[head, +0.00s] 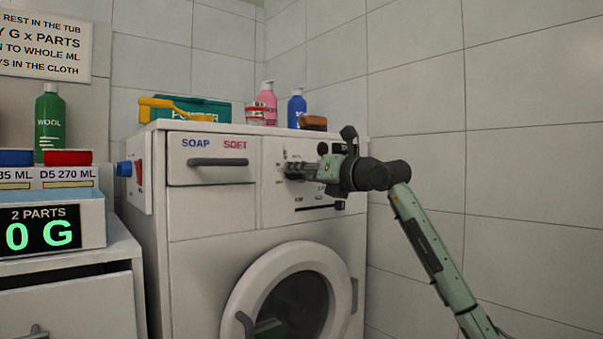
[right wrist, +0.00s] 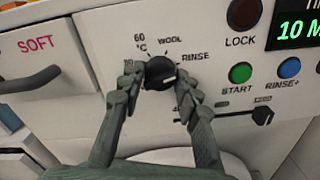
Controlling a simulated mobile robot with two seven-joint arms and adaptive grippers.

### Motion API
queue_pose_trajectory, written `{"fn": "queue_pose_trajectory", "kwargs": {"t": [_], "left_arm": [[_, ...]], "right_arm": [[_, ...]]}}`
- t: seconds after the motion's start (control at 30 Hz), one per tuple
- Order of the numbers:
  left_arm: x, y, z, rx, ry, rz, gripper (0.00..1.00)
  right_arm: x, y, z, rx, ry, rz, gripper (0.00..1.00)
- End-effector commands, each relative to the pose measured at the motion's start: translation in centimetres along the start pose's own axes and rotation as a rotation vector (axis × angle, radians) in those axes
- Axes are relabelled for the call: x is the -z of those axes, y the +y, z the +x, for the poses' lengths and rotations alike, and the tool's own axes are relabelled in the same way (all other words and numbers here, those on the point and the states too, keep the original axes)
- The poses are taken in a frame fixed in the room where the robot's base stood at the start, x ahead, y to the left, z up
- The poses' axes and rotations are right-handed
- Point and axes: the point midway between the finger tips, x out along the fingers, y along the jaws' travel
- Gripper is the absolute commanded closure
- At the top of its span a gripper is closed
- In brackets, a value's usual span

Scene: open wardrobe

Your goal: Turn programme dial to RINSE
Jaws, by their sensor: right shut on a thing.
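The programme dial (right wrist: 158,71) is a round black knob on the washing machine's white panel. Labels 60 °C, WOOL and RINSE (right wrist: 195,57) stand around it in the right wrist view. A small white mark on the knob's face sits at its lower right, below the direction of RINSE. My right gripper (right wrist: 155,92) has its fingers on either side of the dial and is shut on it. My left gripper is not in view.
Bottles stand on top.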

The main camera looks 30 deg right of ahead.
Motion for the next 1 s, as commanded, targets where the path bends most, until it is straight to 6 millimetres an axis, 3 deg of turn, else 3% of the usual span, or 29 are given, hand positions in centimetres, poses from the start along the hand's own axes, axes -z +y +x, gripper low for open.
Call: {"fn": "queue_pose_trajectory", "kwargs": {"t": [0.1, 0.13, 0.3, 0.67, 1.0], "left_arm": [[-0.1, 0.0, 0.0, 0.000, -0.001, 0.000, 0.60], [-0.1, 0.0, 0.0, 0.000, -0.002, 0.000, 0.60], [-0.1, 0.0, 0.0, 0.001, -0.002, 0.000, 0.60], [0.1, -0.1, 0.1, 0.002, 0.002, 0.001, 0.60], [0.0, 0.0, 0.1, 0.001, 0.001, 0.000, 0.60]], "right_arm": [[0.0, 0.0, 0.0, 0.000, -0.001, 0.000, 0.96], [0.0, 0.0, 0.0, 0.000, -0.001, 0.000, 0.65], [0.0, 0.0, 0.0, 0.000, 0.000, -0.001, 0.46], [0.0, -0.1, -0.6, 0.000, 0.000, -0.001, 0.46], [0.1, -0.1, -7.0, 0.003, 0.002, -0.004, 0.46]]}}
